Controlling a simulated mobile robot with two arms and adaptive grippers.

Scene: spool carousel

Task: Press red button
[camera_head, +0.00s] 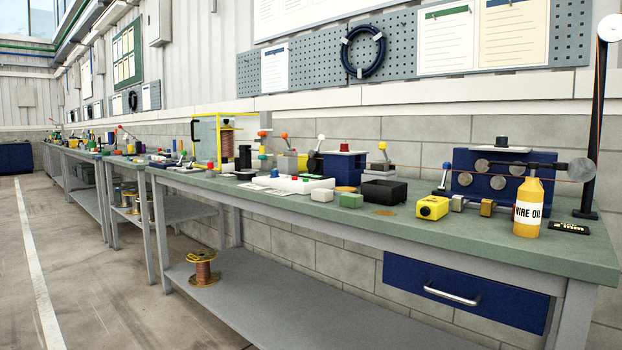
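Neither of my grippers is in view. Several small red or reddish parts show on the workbench (400,215), and I cannot tell which one is the red button. A low white panel (290,184) in the middle of the bench carries small coloured parts, too small to make out well.
A yellow WIRE OIL bottle (528,208) stands near the right end. A copper spool (203,268) sits on the lower shelf. The floor (85,260) at left is clear.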

